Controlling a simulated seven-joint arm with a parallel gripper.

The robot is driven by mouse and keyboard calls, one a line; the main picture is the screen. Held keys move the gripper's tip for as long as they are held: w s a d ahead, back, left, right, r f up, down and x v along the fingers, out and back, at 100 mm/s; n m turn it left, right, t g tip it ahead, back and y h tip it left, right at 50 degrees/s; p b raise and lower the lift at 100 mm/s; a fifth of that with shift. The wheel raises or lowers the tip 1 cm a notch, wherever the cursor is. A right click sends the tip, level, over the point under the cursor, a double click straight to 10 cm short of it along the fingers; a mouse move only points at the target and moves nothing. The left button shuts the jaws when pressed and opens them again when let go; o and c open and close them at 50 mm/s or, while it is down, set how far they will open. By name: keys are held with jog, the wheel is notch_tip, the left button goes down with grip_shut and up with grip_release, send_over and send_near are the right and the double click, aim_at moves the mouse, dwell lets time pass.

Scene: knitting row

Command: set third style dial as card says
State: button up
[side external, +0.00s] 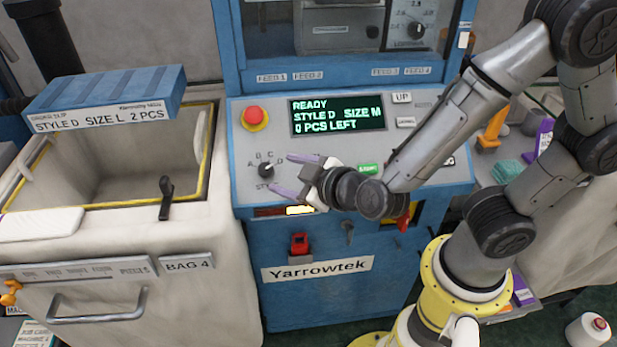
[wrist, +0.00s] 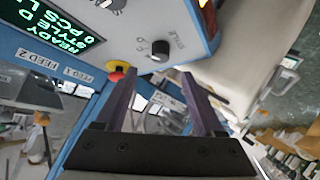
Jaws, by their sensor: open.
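The style dial (side external: 265,170) is a small dark knob on the pale sloping panel, with letters around it. It also shows in the wrist view (wrist: 160,49), beyond the fingertips. Its pointer is too small to read surely. The screen (side external: 337,115) reads READY, STYLE D, SIZE M, 0 PCS LEFT. The card (side external: 100,116) on the blue box at the left reads STYLE D, SIZE L, 2 PCS. My gripper (side external: 290,174) has purple fingers spread apart with nothing between them. It is just right of the dial, apart from it in the wrist view (wrist: 160,76).
A red stop button (side external: 254,117) on a yellow base stands above the dial. A green button (side external: 369,168) is right of my gripper. A red padlock-like piece (side external: 299,243) and a key (side external: 347,231) are below. A yellow-rimmed bin (side external: 206,150) with a black lever (side external: 167,197) is left.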

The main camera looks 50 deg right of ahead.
jog(key=v, duration=0.6)
jog(key=shift+s, duration=0.3)
jog(key=shift+r, duration=0.15)
jog(key=w+d+r+m+h, duration=0.2)
jog(key=w+d+r+m, duration=0.2)
jog(key=d+r, duration=0.35)
notch_tip(320, 180, up, 8)
jog(key=n+t+y, duration=0.1)
jog(key=t+y, duration=0.1)
jog(key=y, duration=0.3)
jog(key=s+d+f+g, duration=0.1)
jog(key=s+f+g, duration=0.3)
jog(key=s, duration=0.4)
jog(key=s+d+f+m+g, duration=0.1)
jog(key=s+d+f+g, duration=0.1)
jog(key=s+f+g, duration=0.3)
jog(key=s, duration=0.3)
jog(key=shift+s+h, duration=0.35)
jog(key=shift+h, duration=0.05)
